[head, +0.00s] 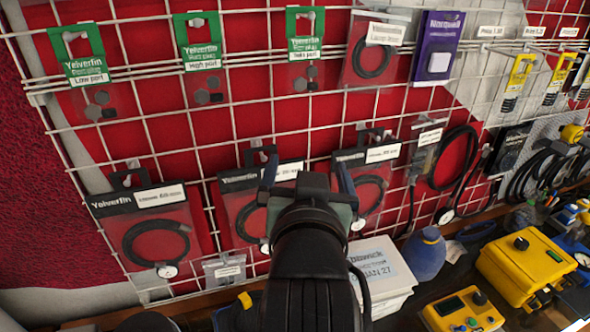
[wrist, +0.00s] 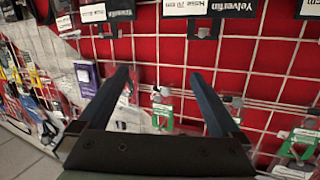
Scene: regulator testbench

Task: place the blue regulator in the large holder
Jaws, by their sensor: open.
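My gripper (head: 306,178) is raised in front of the wire grid wall, its fingers apart with nothing between them. In the wrist view its two dark fingers (wrist: 160,78) spread towards the red panel and hanging packs. I cannot clearly identify the blue regulator or the large holder. A blue rounded, bottle-like object (head: 424,256) stands on the bench to the right of my gripper, apart from it. Another blue item (head: 574,247) shows partly at the right edge. My arm hides part of the bench below the gripper.
The wire grid carries green-topped packs (head: 84,57), hose packs (head: 152,240) and a purple box (head: 437,48). White boxes (head: 384,272) stand just right of my arm. A yellow case (head: 524,265) and a smaller yellow device (head: 462,312) sit on the crowded bench at right.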

